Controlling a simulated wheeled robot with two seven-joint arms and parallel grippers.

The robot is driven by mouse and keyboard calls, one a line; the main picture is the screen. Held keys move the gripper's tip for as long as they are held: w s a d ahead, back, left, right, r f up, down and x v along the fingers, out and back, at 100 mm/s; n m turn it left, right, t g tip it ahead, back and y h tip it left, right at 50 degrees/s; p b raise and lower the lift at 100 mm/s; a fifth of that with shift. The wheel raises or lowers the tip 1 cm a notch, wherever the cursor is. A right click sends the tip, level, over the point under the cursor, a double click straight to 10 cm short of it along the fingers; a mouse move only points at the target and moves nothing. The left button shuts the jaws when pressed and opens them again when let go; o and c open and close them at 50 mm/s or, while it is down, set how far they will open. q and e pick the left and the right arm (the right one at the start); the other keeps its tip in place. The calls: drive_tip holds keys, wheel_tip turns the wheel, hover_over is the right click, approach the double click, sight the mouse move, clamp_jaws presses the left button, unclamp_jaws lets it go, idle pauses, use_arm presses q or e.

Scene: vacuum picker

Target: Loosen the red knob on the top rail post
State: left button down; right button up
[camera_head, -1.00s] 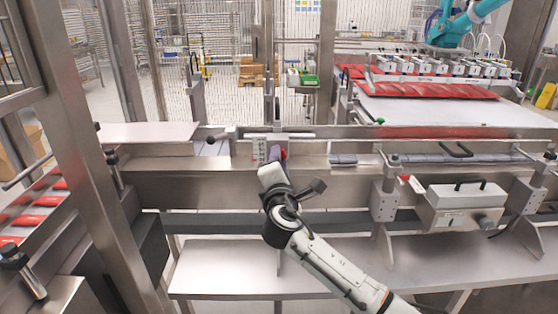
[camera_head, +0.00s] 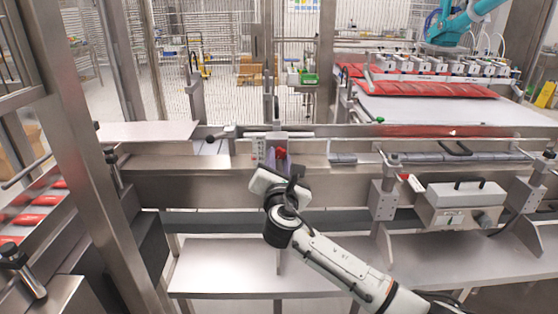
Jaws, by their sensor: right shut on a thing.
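The red knob (camera_head: 281,153) shows at the top rail post (camera_head: 258,148), in the middle of the head view. My right gripper (camera_head: 277,162) reaches up to it from below, its fingers at the knob. It is shut on the red knob. The fingertips are small and partly hidden by the gripper's own white body. My left gripper is not in view.
A long steel rail (camera_head: 190,178) runs across behind my right arm. A grey box with a black handle (camera_head: 466,196) is mounted at the right. A flat steel shelf (camera_head: 225,270) lies below. Red packs (camera_head: 45,200) lie on the conveyor at the left.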

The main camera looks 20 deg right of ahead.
drive_tip(key=shift+f, duration=0.1)
idle(0.3)
drive_tip(key=o, duration=1.1)
drive_tip(key=shift+c, duration=0.2)
drive_tip(key=v, duration=1)
drive_tip(key=shift+s+b, duration=0.2)
drive_tip(key=shift+b, duration=0.15)
